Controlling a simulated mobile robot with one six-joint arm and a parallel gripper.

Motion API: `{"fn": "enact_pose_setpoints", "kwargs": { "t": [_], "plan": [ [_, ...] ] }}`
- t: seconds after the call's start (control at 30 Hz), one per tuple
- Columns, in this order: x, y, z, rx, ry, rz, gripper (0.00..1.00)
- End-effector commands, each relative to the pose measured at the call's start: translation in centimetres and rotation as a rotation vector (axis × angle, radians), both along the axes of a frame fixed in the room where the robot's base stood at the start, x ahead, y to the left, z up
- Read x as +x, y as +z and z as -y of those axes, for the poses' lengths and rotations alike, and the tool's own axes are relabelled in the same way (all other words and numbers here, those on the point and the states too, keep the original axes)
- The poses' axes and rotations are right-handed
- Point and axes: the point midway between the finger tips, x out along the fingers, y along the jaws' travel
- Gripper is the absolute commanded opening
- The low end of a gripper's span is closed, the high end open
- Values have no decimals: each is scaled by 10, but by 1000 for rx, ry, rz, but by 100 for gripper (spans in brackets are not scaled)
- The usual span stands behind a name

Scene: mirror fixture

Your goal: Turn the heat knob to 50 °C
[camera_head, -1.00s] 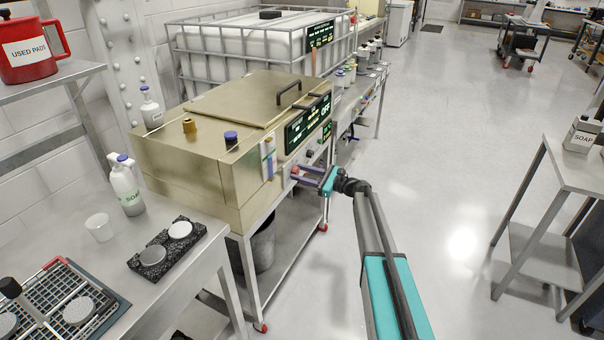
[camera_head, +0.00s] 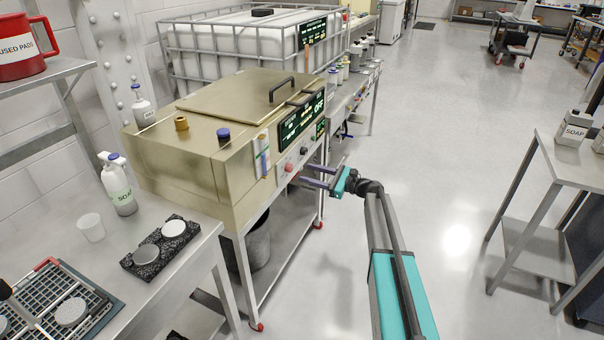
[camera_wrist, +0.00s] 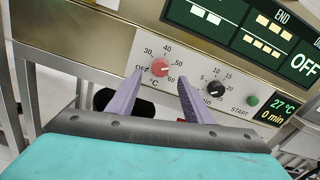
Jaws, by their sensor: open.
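The knob also shows in the head view (camera_head: 289,167). My gripper (camera_wrist: 160,78) is open and empty, its two purple fingers spread to either side below the knob in the wrist view. In the head view my gripper (camera_head: 303,174) stands in front of the panel, apart from the knob. The display (camera_wrist: 278,111) reads 27 °C and 0 min.
A black minute knob (camera_wrist: 213,88) and a green START button (camera_wrist: 253,100) sit right of the heat knob. A larger dark display (camera_wrist: 250,35) is above. A steel table (camera_head: 165,290) stands at the near left.

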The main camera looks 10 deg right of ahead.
Motion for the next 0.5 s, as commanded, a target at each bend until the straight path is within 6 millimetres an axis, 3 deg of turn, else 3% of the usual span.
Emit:
{"fn": "enact_pose_setpoints", "kwargs": {
  "t": [0.3, 0.5],
  "plan": [
    [-31, -1, 40, -1, 0, -1, 46],
    [-41, -1, 54, 0, 2, 0, 46]
  ]
}}
